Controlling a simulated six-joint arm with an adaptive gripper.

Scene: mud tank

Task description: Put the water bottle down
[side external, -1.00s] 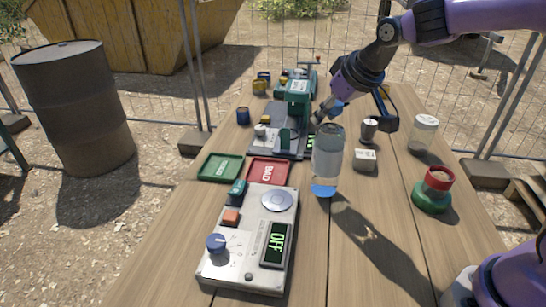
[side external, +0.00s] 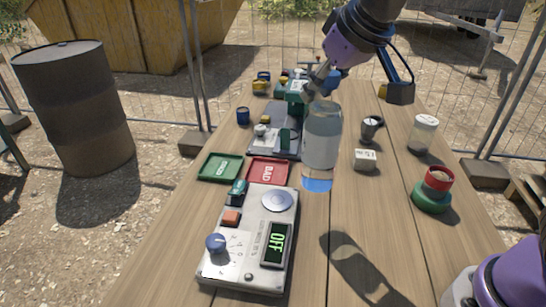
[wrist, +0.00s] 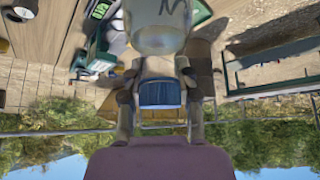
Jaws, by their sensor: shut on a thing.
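The water bottle (side external: 322,140) is clear, with a blue band at its lower end in the side external view. It hangs roughly upright above the wooden table, and its shadow falls on the boards apart from it. My gripper (side external: 317,84) is at the bottle's upper end and is shut on it. In the wrist view, my gripper's fingers (wrist: 160,88) stand either side of a blue part of the bottle, probably its cap. The clear bottle body (wrist: 158,30) is at the top of that view. The exact contact is hard to see in the side external view.
A control box (side external: 250,240) reading OFF, a green tray (side external: 220,168) and a red tray (side external: 268,171) lie left of the bottle. A white block (side external: 365,160), metal cup (side external: 370,129), jar (side external: 423,133) and red-green container (side external: 434,191) stand right. Front-centre boards are clear.

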